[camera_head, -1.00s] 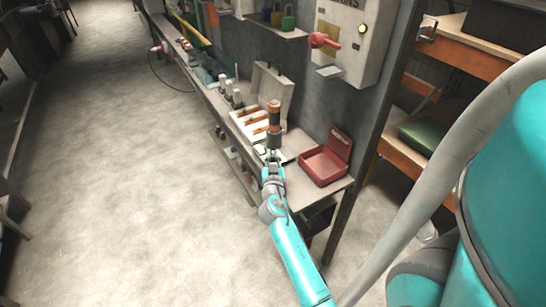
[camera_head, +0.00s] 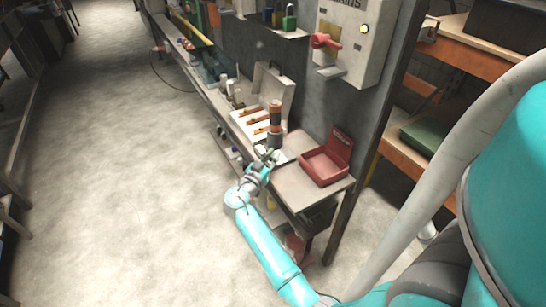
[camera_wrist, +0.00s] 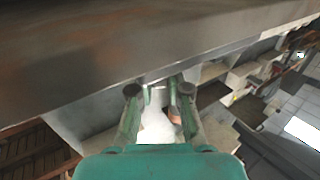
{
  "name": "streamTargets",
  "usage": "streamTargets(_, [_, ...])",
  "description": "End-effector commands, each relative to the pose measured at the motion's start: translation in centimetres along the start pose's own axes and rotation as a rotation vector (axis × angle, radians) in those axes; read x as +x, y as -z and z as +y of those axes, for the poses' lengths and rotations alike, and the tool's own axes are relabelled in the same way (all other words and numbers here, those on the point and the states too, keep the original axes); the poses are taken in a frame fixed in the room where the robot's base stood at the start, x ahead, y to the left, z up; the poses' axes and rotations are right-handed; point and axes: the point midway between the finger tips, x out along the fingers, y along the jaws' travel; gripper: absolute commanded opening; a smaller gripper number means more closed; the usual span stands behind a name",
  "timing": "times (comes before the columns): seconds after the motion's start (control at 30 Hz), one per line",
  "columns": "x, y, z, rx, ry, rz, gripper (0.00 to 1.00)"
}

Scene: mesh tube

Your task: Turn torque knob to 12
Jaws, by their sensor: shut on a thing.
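An upright cylindrical tool with orange-brown and dark bands (camera_head: 275,118) stands near the front of the bench in the head view. The torque knob appears to be at its lower end, but its scale is too small to read. In the wrist view, the green fingers of my gripper (camera_wrist: 158,98) are close together around a pale, shiny part, with a brownish piece beside the right finger. The exact contact is hard to see.
An open red box (camera_head: 322,167) sits close to the right on the bench (camera_head: 300,190). An open pale case (camera_head: 270,90) with orange-brown items lies behind the tool. A wall box with a red handle (camera_head: 325,41) hangs above. The floor (camera_head: 130,200) to the left is clear.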

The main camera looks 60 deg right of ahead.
Motion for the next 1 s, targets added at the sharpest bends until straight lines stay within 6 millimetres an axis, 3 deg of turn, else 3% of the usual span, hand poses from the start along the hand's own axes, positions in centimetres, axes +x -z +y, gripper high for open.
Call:
streamTargets(0.33, [0.02,-0.01,-0.26,0.0,-0.159,-0.001,0.0])
streamTargets(0.9, [0.02,-0.09,-0.22,-0.002,-0.19,-0.001,0.0])
streamTargets(0.93, [0.02,-0.1,-0.22,-0.002,-0.19,-0.001,0.24])
streamTargets(1.0, [0.03,-0.09,-0.22,-0.001,-0.19,-0.001,0.41])
